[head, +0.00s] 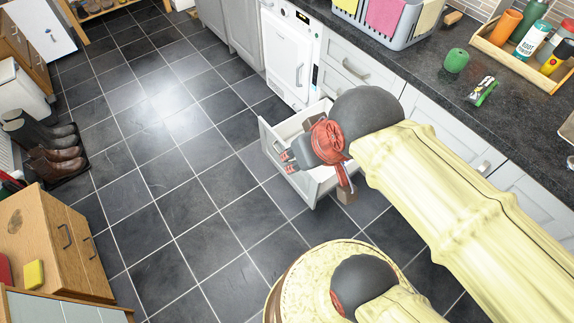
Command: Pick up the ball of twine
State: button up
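A small green rounded thing (456,60), which looks like the ball of twine, stands on the dark worktop at the upper right in the head view. My gripper (288,162) is over the open drawer, well to the left of the twine and apart from it. Its two red-padded fingertips show a gap, so it looks open, with nothing seen between them. My forearm and wrist hide part of the drawer and cabinet fronts.
A green-and-grey tool (483,91) lies right of the twine. A wooden tray (545,78) of bottles stands behind it, and a grey basket (391,30) with cloths to its left. The drawer (319,184) juts out below the worktop (425,70).

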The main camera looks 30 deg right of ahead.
aim_at(456, 60)
jog(key=z, duration=1.85)
jog(key=i+j+z, duration=0.4)
jog(key=i+j, duration=0.2)
jog(key=j, duration=0.25)
